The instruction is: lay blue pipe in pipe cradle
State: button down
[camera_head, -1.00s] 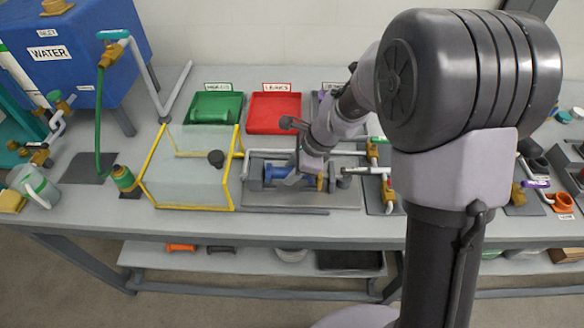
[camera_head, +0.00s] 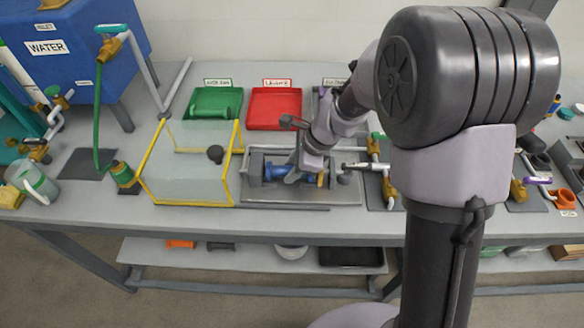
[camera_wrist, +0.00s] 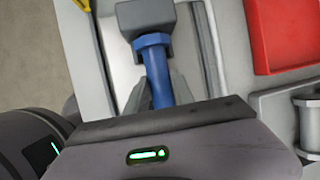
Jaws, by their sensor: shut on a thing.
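The blue pipe (camera_head: 277,172) lies low over a grey fixture (camera_head: 345,190) on the bench, which seems to be the pipe cradle. In the wrist view the pipe (camera_wrist: 158,75) runs between my fingers, with its flanged end (camera_wrist: 152,42) close against a dark grey block (camera_wrist: 145,17). My gripper (camera_wrist: 157,92) is shut on the pipe's body. The palm hides the pipe's other end. I cannot tell whether the pipe rests in the cradle or hangs just above it.
A yellow-edged clear box (camera_head: 190,165) stands close left of the fixture. A green tray (camera_head: 214,103) and a red tray (camera_head: 274,108) lie behind. Brass-fitted piping (camera_head: 386,185) stands to the right. A blue water tank (camera_head: 75,50) is at the back left.

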jog(key=c, duration=1)
grip_release()
jog(key=p+v, duration=0.7)
jog(key=v, duration=1.1)
jog(key=s+d+r+n+t, duration=0.1)
jog(key=s+r+n, duration=0.1)
jog(key=s+n, duration=0.2)
jog(key=s+d+r+n+t+h+b, duration=0.1)
jog(key=s+r+n, duration=0.2)
jog(key=s, duration=0.6)
jog(key=s+d+r+n+t+h, duration=0.1)
jog(key=s+r+n+t, duration=0.1)
jog(key=s+n, duration=0.4)
jog(key=shift+s+r+n, duration=0.4)
jog(key=shift+s+r, duration=0.3)
